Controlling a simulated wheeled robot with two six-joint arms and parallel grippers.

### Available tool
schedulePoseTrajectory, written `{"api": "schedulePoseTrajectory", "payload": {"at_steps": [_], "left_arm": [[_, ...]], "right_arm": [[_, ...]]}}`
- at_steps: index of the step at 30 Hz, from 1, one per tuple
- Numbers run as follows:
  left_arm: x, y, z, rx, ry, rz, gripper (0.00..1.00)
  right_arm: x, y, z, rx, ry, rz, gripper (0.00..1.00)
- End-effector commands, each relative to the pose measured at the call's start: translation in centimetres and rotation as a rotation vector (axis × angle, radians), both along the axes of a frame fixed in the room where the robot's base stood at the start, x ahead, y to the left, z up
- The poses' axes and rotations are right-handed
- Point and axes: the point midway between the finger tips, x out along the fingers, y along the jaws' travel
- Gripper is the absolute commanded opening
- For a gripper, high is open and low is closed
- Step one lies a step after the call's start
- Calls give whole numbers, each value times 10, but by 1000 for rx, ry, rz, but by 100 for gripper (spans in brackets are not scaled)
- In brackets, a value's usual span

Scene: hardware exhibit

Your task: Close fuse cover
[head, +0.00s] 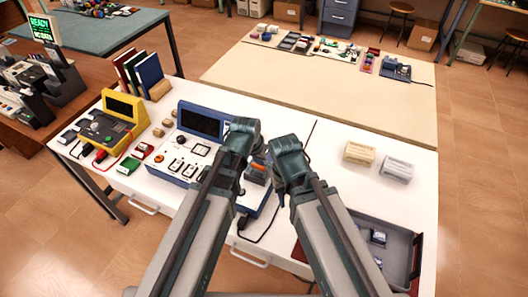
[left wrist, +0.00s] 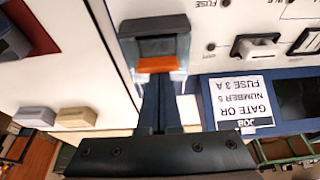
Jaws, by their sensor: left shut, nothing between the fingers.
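The blue test unit (head: 187,172) with a white panel stands on the white table, partly hidden behind my arms. A dark grey fuse cover (left wrist: 155,30) with an orange strip (left wrist: 157,64) shows in the left wrist view; the orange also shows in the head view (head: 258,167). My left gripper (left wrist: 158,80) is shut and empty, its fingertips just below the orange strip in the left wrist view. I cannot tell whether they touch it. My right gripper (head: 284,183) is beside the unit's right end in the head view; its fingers are too hidden to read.
A job card (left wrist: 243,102) reads fuse 3 A. A yellow meter (head: 110,125) and books (head: 148,72) stand left. Two small boxes (head: 397,169) lie right, above a dark tray (head: 402,240). The table between my right gripper and the boxes is clear.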

Motion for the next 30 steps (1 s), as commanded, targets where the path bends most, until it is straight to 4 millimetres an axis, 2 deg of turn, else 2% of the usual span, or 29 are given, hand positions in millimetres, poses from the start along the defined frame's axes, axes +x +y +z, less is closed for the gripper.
{"api": "schedulePoseTrajectory", "payload": {"at_steps": [4, 16, 20, 26, 30], "left_arm": [[-6, 2, 0, 2, 5, 0, 0], [-3, 2, -1, 3, 5, 0, 0], [7, -1, -1, 2, 3, 0, 0], [38, -10, 0, 0, -3, 3, 0], [27, -6, 28, 0, -4, 3, 0]], "right_arm": [[0, 0, 0, 0, 0, 0, 36], [0, 0, -1, 0, 0, 0, 36], [0, 0, -1, 0, 0, 0, 36], [0, 0, -1, 0, 0, 0, 36], [0, 0, 28, 0, 0, 0, 36]]}}
